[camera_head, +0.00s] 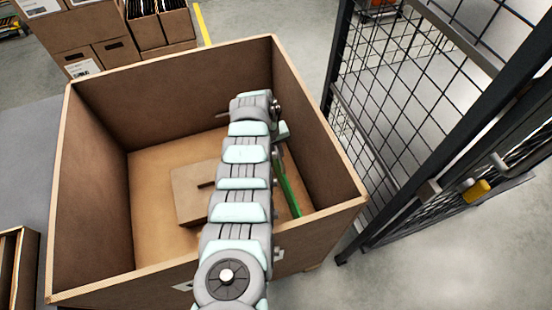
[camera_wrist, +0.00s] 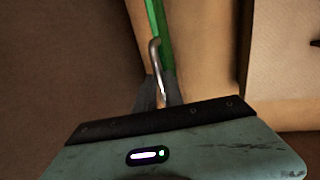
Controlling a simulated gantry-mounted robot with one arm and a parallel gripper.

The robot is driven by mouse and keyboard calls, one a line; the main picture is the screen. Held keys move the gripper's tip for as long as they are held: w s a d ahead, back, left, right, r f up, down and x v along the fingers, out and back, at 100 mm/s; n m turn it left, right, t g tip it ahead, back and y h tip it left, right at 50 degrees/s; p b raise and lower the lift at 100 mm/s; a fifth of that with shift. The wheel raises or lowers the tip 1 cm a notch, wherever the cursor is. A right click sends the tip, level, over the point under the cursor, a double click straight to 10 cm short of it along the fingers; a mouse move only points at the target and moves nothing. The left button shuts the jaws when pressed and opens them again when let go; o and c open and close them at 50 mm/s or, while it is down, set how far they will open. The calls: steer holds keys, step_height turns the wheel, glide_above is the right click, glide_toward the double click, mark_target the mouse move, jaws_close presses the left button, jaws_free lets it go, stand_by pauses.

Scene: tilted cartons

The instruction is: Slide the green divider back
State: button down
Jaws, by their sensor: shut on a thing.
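The green divider (camera_head: 288,186) is a thin upright strip inside the large open carton (camera_head: 178,64), near its right wall. It also shows at the top of the wrist view (camera_wrist: 159,24), with a bent metal handle (camera_wrist: 155,62) on its near end. My gripper (camera_wrist: 157,92) is shut on this handle, low inside the carton. In the head view my arm reaches into the carton and hides the gripper and part of the divider.
A flat brown block (camera_head: 187,190) with a dark slot lies on the carton floor, left of my arm. The carton's walls surround the arm. A black mesh fence (camera_head: 385,95) stands to the right. More cartons (camera_head: 110,40) stand behind.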

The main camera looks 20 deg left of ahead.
steer(key=shift+w+d+b, duration=0.65)
steer(key=shift+d+b, duration=0.1)
steer(key=shift+f, duration=0.1)
steer(key=c, duration=1.5)
jaws_free()
steer(key=shift+w+d, duration=0.15)
steer(key=shift+d, duration=0.05)
steer(key=shift+o, duration=0.2)
steer(key=shift+a, duration=0.1)
step_height(320, 180, up, 11)
steer(key=s+a+p, duration=0.1)
steer(key=p, duration=0.8)
steer(key=shift+s+a+p, duration=0.2)
steer(key=shift+a+p, duration=0.15)
steer(key=shift+f, duration=0.1)
